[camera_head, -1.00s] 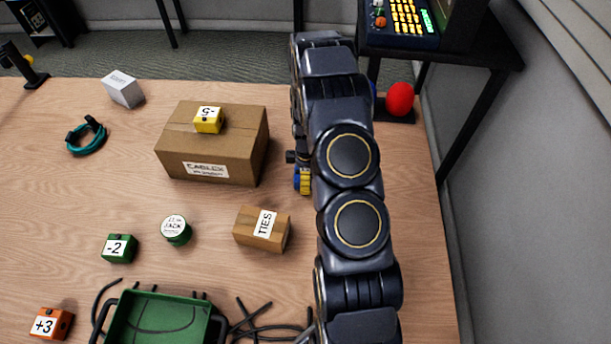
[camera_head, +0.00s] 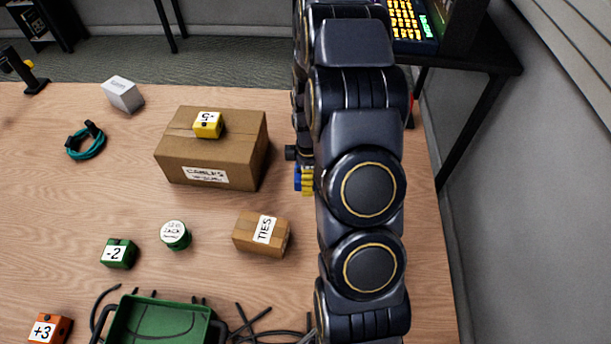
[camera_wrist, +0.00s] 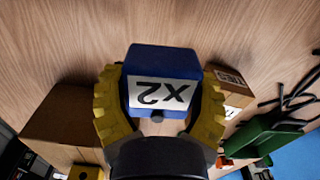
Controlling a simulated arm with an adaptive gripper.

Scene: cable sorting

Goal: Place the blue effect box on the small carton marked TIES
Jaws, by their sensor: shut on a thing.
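The blue effect box (camera_wrist: 162,62), with a white label reading X2, sits between the yellow fingers of my gripper (camera_wrist: 160,95) in the wrist view. The fingers press on its two sides. In the head view my arm hides most of the gripper; a bit of blue and yellow (camera_head: 304,180) shows at the arm's left edge. The small carton marked TIES (camera_head: 262,234) rests on the table, below and left of the gripper in the head view. It also shows in the wrist view (camera_wrist: 228,88), right of the held box. The carton's top is bare.
The large CABLES carton (camera_head: 212,150) with a yellow box (camera_head: 207,124) on it stands left of the gripper. A round green tin (camera_head: 175,235), a green -2 box (camera_head: 119,253) and a green crate (camera_head: 160,303) with loose cables lie nearby. Bare table lies between the two cartons.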

